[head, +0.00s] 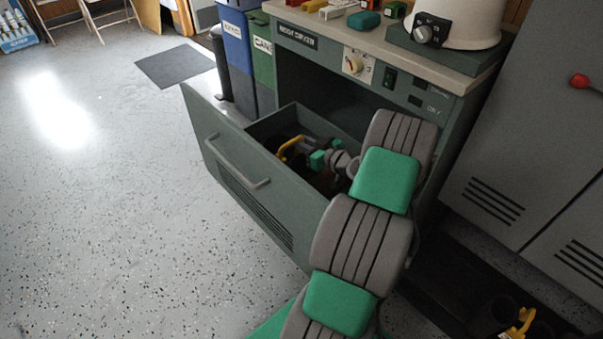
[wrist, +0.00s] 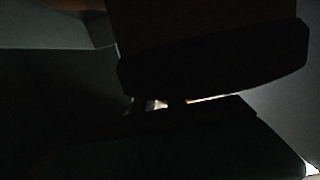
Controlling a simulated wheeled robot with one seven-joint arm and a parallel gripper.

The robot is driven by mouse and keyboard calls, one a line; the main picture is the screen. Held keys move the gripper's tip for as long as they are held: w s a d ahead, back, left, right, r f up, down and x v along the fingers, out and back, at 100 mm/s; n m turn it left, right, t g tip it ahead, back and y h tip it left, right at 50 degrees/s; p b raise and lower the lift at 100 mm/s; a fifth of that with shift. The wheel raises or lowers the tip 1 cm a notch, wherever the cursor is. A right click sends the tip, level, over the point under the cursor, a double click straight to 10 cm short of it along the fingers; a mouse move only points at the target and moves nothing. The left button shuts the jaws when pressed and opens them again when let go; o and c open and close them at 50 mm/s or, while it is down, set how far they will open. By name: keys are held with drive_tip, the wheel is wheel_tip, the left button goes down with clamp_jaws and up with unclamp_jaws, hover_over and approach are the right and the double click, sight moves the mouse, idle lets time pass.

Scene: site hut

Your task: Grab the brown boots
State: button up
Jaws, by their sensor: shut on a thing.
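The brown boots (head: 325,182) are in the open drawer (head: 262,212) of the boot dryer, seen only as a dark brown patch in the head view. My arm reaches down into this drawer, and my gripper (head: 302,158) is low inside it, partly hidden by my own wrist. In the very dark wrist view, a brown surface (wrist: 200,18) with a thick black edge below it fills the space close to the camera. My gripper is shut on the boots. The fingertips and the exact grip are hard to make out.
A yellow curved piece (head: 290,147) shows in the drawer beside my gripper. Blue and green bins (head: 262,60) stand behind the drawer. A grey locker (head: 540,130) is at right.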

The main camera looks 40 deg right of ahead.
clamp_jaws()
idle(0.8)
